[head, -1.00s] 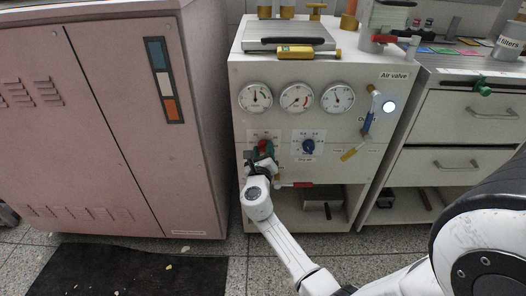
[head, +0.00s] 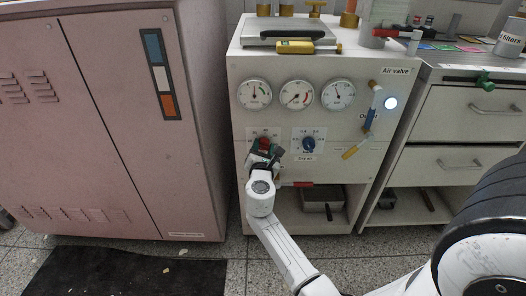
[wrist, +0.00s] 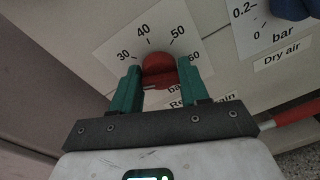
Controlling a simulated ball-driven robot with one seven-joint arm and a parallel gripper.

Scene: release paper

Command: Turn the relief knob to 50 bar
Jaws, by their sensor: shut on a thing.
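The red relief knob (wrist: 160,70) sits on a white scale plate (wrist: 113,46) marked 30, 40, 50 and 60. In the wrist view my gripper (wrist: 160,82) has its two green fingers on either side of the knob, shut on it. I cannot make out a clear pointer mark, so the setting cannot be read. The label under the knob is partly hidden by the fingers. In the head view the knob (head: 264,142) shows just above my gripper (head: 263,151), on the lower left of the panel front.
A blue dry air knob (head: 308,144) is close on the right. Three round gauges (head: 297,94) are above. A red-handled lever (head: 297,184) juts out below right. A pink cabinet (head: 100,120) stands at the left.

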